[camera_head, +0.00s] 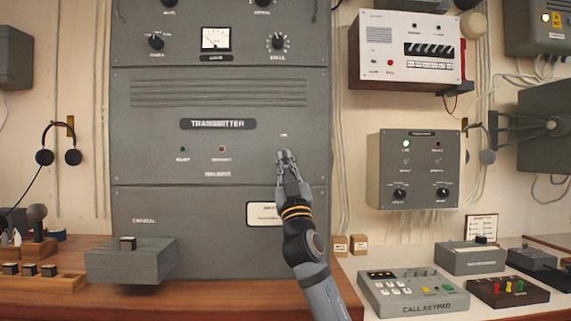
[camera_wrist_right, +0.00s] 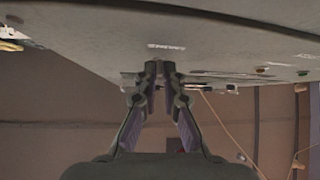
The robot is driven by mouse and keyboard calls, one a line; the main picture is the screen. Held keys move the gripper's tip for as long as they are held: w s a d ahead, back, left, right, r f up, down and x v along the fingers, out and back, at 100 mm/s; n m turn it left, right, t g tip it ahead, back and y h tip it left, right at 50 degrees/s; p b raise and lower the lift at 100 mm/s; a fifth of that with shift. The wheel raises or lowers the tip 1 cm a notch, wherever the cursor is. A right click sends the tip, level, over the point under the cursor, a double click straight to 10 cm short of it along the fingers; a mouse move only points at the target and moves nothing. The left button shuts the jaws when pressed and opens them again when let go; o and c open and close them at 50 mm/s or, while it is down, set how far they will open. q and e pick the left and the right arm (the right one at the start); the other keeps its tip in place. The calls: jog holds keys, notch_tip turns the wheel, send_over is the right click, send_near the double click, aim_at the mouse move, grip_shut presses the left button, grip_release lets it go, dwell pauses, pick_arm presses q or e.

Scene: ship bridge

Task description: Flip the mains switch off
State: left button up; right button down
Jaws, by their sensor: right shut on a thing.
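The grey transmitter cabinet (camera_head: 150,125) stands upright in the middle of the head view. A small white label (camera_head: 284,135) sits on the right of its middle panel; its print is too small to read there. My right gripper (camera_head: 286,157) reaches up to the panel just below this label. Its fingers are shut on the small mains switch, which they hide in the head view. In the right wrist view the fingertips (camera_wrist_right: 158,68) are close together against the grey panel, near a white label (camera_wrist_right: 166,46). The switch's position cannot be told. My left gripper is out of view.
A green lamp (camera_head: 183,149) and a red lamp (camera_head: 221,149) sit left of the gripper. A grey box (camera_head: 130,262) stands on the wooden desk below. A call keypad (camera_head: 412,293) stands at lower right, and a grey wall box (camera_head: 420,170) hangs at right.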

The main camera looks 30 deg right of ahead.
jog(key=c, duration=1.5)
grip_release()
jog(key=v, duration=1.2)
